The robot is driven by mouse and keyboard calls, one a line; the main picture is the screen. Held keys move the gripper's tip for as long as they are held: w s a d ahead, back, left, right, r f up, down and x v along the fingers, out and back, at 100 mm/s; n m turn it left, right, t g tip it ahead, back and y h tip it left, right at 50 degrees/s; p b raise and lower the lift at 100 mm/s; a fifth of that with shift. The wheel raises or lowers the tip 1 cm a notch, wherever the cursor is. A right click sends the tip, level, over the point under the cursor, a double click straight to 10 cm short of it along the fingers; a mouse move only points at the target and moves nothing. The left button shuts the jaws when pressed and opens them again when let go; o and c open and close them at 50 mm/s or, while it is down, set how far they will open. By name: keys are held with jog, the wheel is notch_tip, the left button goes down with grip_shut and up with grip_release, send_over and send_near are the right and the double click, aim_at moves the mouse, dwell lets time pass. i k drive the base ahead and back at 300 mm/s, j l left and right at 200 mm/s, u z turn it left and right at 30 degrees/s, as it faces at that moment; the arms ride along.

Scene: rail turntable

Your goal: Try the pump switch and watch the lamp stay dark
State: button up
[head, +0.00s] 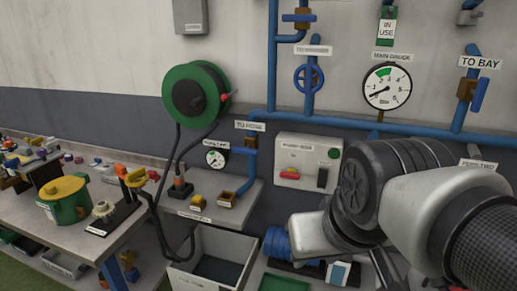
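The pump box (296,151) is a pale grey panel on the wall in the middle of the head view. It carries a label that is too small to read surely. A black rocker-like switch (322,177) sits at its lower right and a red handle or button (289,174) at its lower left. A round green lamp (333,154) at its upper right looks dark, with no glow. My arm comes in from the right, in front of and below the box. I cannot make out my gripper's fingertips, so its state does not show.
A gauge (388,87) and blue pipes (350,123) with valves are on the wall. A green hose reel (194,95) hangs left. A cluttered bench (88,238) stands at left, with a grey bin (180,278) beside it. My arm covers the lower right.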

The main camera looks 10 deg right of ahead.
aim_at(322, 179)
jog(key=z, duration=0.5)
jog(key=i+j+z, duration=0.1)
jog(key=j, duration=0.2)
jog(key=i+j, duration=0.15)
jog(key=j, duration=0.15)
jog(key=i+j+z, duration=0.15)
jog(key=j, duration=0.15)
jog(key=i+j, duration=0.1)
jog(key=j, duration=0.25)
jog(key=z, duration=0.05)
